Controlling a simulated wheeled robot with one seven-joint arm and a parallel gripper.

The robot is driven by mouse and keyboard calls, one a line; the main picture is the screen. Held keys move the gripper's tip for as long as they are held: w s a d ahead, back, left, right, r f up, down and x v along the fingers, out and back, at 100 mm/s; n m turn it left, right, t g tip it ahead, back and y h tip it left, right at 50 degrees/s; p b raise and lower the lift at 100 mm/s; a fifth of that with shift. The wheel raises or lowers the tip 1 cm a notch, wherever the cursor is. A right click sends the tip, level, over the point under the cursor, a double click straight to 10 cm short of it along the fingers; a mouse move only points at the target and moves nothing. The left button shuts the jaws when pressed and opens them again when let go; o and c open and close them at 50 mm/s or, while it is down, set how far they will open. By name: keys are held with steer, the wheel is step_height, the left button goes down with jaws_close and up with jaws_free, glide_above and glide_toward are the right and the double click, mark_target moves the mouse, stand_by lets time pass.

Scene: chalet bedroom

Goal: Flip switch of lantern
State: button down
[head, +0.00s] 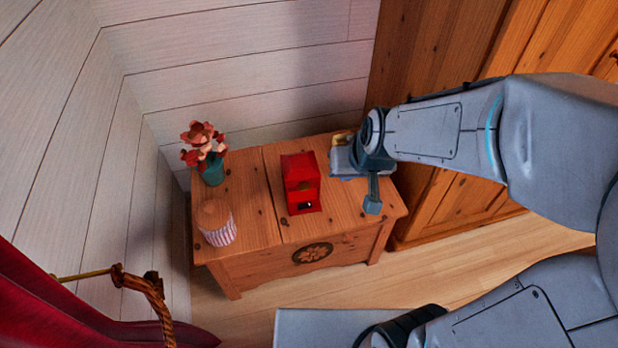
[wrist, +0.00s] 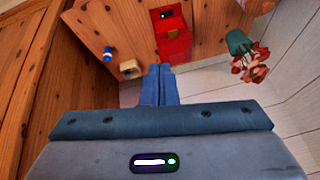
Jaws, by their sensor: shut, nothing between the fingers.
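The red box-shaped lantern (head: 301,182) stands upright on a wooden chest (head: 262,233). A dark opening with a small pale spot shows low on its front. In the wrist view the lantern (wrist: 173,40) is upside down at the top, just beyond my fingertips, with the dark opening at its far end. I cannot make out the switch clearly. My gripper (wrist: 160,70) is shut and empty. In the head view its hand is above the right end of the chest, right of the lantern and apart from it.
A teal pot with reddish flowers (head: 205,152) and a striped cup-like item with a brown top (head: 216,223) stand left on the chest. A yellowish block (wrist: 130,69) and a small blue item (wrist: 108,53) are near my fingers. White plank walls (head: 235,65) enclose the back and left.

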steer(key=w+a+f+t+b, duration=0.1)
steer(key=w+a+f+b, duration=0.1)
steer(key=f+b, duration=0.2)
steer(key=w+a+f+n+t+h+b, duration=0.1)
steer(key=w+a+f+t+b, duration=0.1)
steer(key=f, duration=0.9)
steer(key=w+a+f+n+t+b, duration=0.1)
steer(key=w+a+f+b, duration=0.3)
steer(key=f+b, duration=0.2)
step_height(320, 180, down, 2)
steer(key=shift+a, duration=0.2)
steer(key=b, duration=0.5)
glide_above(305, 206)
steer(key=s, duration=0.1)
steer(key=f, duration=0.7)
steer(key=shift+s+d+f, duration=0.1)
steer(key=shift+d+f, duration=0.2)
steer(key=shift+d, duration=0.05)
step_height(305, 206, down, 2)
steer(key=shift+d+f+b, duration=0.15)
steer(key=shift+b, duration=0.55)
steer(key=shift+f, duration=0.55)
